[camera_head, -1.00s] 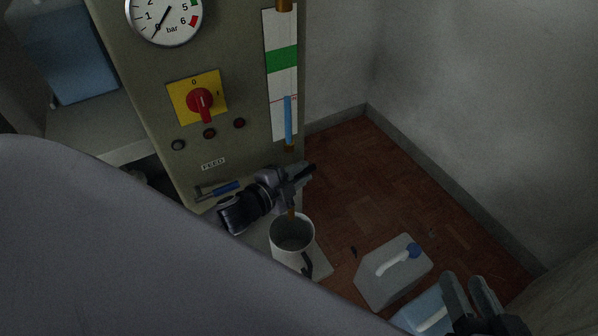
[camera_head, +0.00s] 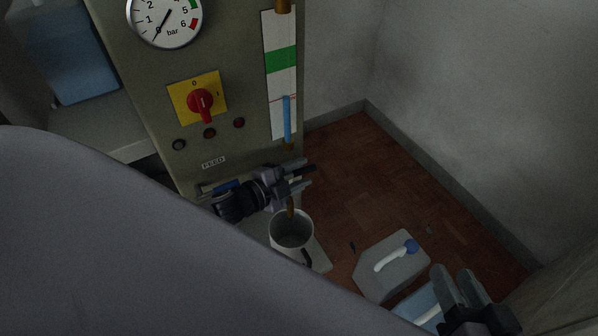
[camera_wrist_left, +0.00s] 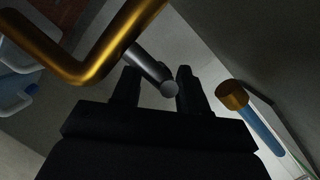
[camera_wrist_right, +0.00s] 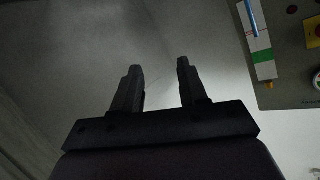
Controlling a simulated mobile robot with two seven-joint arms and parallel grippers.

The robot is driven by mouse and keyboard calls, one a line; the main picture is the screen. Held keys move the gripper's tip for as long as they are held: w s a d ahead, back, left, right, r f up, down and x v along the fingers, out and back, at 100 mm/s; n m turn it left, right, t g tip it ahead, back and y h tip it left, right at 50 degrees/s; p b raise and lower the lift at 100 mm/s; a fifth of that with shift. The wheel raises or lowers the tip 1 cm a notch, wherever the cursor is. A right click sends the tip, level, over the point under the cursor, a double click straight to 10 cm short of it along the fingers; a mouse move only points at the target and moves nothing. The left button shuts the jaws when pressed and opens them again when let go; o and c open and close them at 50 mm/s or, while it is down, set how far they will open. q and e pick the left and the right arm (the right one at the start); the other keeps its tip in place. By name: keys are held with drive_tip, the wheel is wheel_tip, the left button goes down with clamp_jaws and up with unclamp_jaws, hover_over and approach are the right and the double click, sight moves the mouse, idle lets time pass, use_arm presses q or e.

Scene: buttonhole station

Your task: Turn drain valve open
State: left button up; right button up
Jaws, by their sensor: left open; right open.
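The drain valve's brass pipe (camera_wrist_left: 85,62) bends across the upper left of the left wrist view. A grey metal lever (camera_wrist_left: 152,68) sticks out from it, its round end lying between my left fingers in that picture. My left gripper (camera_head: 305,178) is open at the panel's lower right edge; I cannot tell whether a finger touches the lever. My right gripper (camera_head: 462,285) is open and empty at the lower right.
The panel has a red switch (camera_head: 201,102), a gauge (camera_head: 166,18) and a sight tube (camera_head: 287,118) with blue liquid. A grey canister (camera_head: 378,280) and a blue one (camera_head: 418,305) stand on the floor.

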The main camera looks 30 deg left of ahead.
sight(300, 174)
use_arm(q)
drive_tip(key=shift+s+a+r, duration=0.15)
drive_tip(key=shift+s, duration=0.3)
drive_tip(key=p+v, duration=0.1)
drive_tip(key=v, duration=0.3)
drive_tip(key=shift+s+p, duration=0.15)
drive_tip(key=shift+p, duration=0.25)
drive_tip(key=shift+v, duration=0.8)
use_arm(e)
drive_tip(key=shift+s+d+f+h, duration=0.15)
drive_tip(key=shift+d+h, duration=0.2)
drive_tip(key=shift+h, duration=0.05)
